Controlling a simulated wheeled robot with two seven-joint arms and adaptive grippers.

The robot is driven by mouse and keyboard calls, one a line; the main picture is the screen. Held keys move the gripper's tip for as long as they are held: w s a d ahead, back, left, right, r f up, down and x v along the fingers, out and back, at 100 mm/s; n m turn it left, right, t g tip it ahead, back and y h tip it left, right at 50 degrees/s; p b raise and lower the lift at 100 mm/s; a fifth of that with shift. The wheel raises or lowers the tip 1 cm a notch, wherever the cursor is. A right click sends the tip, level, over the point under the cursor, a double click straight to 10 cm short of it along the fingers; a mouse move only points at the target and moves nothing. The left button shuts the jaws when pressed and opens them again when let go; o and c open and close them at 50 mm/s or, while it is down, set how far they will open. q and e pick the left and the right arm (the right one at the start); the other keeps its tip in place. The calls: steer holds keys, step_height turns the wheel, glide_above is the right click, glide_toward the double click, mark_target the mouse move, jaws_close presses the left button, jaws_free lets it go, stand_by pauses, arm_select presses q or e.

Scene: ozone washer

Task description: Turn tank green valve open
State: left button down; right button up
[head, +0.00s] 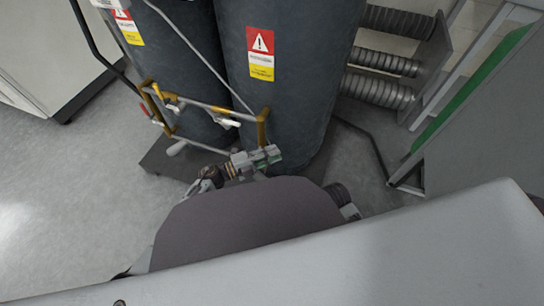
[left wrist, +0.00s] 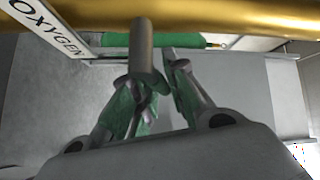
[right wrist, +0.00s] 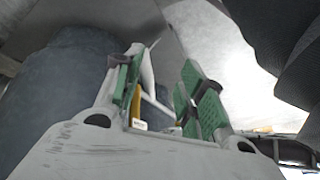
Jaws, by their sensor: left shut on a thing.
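The valve assembly shows close up in the left wrist view: a grey metal stem with a round flange (left wrist: 142,68), and behind it a green bar (left wrist: 165,40) under a gold pipe (left wrist: 230,14). My left gripper (head: 268,157), also in the left wrist view (left wrist: 155,98), is shut on the grey stem, with its green pads on either side; the exact contact is partly hidden. In the head view the gripper is in front of the right tank (head: 285,100), low beside the pipe frame, and hides the valve. My right gripper (right wrist: 163,95) is open and empty.
A second dark tank (head: 185,60) stands to the left. The pipe frame (head: 185,102) has yellow corners and several small handles. Ribbed grey cylinders (head: 385,65) are at the upper right. An OXYGEN label (left wrist: 48,28) is beside the green bar. Floor at the left (head: 60,190) is clear.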

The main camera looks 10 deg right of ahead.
arm_select(q)
steer(key=shift+w+a+r+n+t+h+b, duration=0.1)
steer(key=shift+r+n+t+h+b, duration=0.15)
steer(key=shift+n+h+b, duration=0.25)
steer(key=shift+w+a+r+n+t+h+b, duration=0.1)
steer(key=shift+a+r+n+t+h+b, duration=0.15)
steer(key=shift+n, duration=0.4)
steer(key=shift+r+n+t+h+b, duration=0.3)
steer(key=shift+n+h, duration=0.15)
steer(key=shift+n, duration=0.1)
arm_select(e)
steer(key=shift+t+y, duration=0.3)
steer(key=shift+t, duration=0.3)
steer(key=shift+w+a+f, duration=0.1)
steer(key=shift+a+f, duration=0.05)
steer(key=shift+f, duration=0.6)
steer(key=shift+w+a+f, duration=0.15)
steer(key=shift+f, duration=0.6)
steer(key=shift+w+a+f, duration=0.1)
steer(key=shift+a+f, duration=0.05)
steer(key=shift+f, duration=0.6)
arm_select(q)
steer(key=c, duration=1.4)
jaws_free()
steer(key=shift+a, duration=0.1)
steer(key=shift+v, duration=5.9)
steer(key=shift+f, duration=0.1)
